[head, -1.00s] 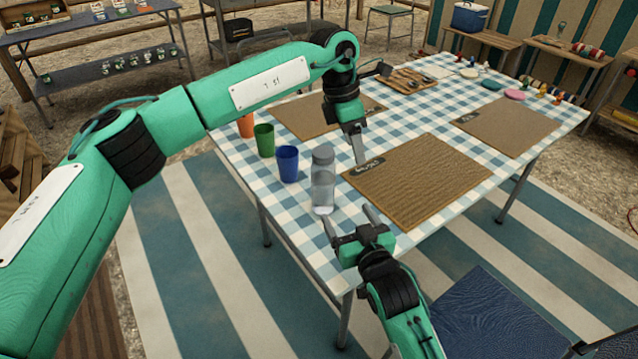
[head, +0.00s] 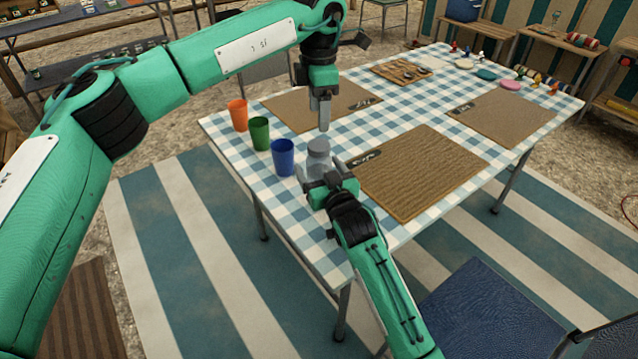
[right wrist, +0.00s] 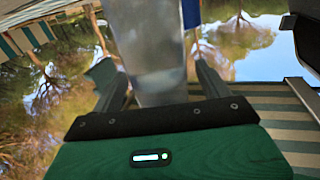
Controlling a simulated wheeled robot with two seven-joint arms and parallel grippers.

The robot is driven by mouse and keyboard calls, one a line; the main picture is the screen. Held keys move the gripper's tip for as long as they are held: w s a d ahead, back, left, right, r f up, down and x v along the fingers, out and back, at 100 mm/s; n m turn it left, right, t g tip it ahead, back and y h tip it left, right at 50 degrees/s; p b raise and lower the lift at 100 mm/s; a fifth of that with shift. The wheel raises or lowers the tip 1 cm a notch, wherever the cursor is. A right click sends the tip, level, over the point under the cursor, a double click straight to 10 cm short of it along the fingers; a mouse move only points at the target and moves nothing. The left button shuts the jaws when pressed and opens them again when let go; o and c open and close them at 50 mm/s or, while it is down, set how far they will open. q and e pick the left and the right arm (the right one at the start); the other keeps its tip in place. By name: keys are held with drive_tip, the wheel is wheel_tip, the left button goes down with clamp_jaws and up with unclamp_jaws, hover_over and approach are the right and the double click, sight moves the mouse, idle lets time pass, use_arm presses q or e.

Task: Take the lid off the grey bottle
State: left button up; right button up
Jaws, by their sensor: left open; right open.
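The grey bottle (head: 318,154) stands upright near the table's left front edge, its lid (head: 318,145) on top. My right gripper (head: 325,177) is open at the bottle's near side and hides its lower part. In the right wrist view the bottle (right wrist: 150,60) stands between the open fingers (right wrist: 155,85); I cannot tell whether they touch it. My left gripper (head: 324,115) is above the table, pointing down, just above and slightly behind the lid. It looks apart from the lid, with its fingers seen nearly edge-on.
A blue cup (head: 283,158), a green cup (head: 260,134) and an orange cup (head: 238,115) stand left of the bottle on the checked tablecloth (head: 420,110). A brown placemat (head: 425,172) lies just right of it. A blue chair (head: 480,310) stands at the front.

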sight(319, 145)
drive_tip(key=shift+x, duration=1.25)
drive_tip(key=shift+c, duration=0.2)
clamp_jaws()
use_arm(q)
drive_tip(key=m, duration=2.2)
drive_tip(key=shift+f, duration=4)
